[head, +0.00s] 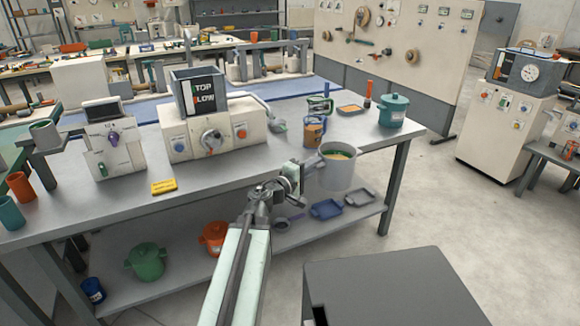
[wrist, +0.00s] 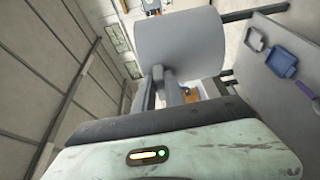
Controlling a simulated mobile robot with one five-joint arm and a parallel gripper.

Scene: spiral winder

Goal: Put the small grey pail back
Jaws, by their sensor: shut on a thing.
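The small grey pail (head: 338,174) is held in the air at the table's front edge in the head view. It looks about upright, with yellow-green contents at its top. My gripper (head: 308,168) is shut on the pail's left side, seemingly on a handle there. In the wrist view the pail (wrist: 180,45) fills the upper middle as a plain grey shape, and my gripper (wrist: 172,90) reaches to a stub at its lower left. The exact grip is partly hidden.
The grey workbench (head: 240,172) carries machines, an orange mug (head: 313,131) and a teal lidded pot (head: 393,110). Blue trays (head: 326,209), a green pot (head: 147,261) and an orange pot (head: 213,238) are on the lower shelf. A dark grey box top (head: 390,288) is at front right.

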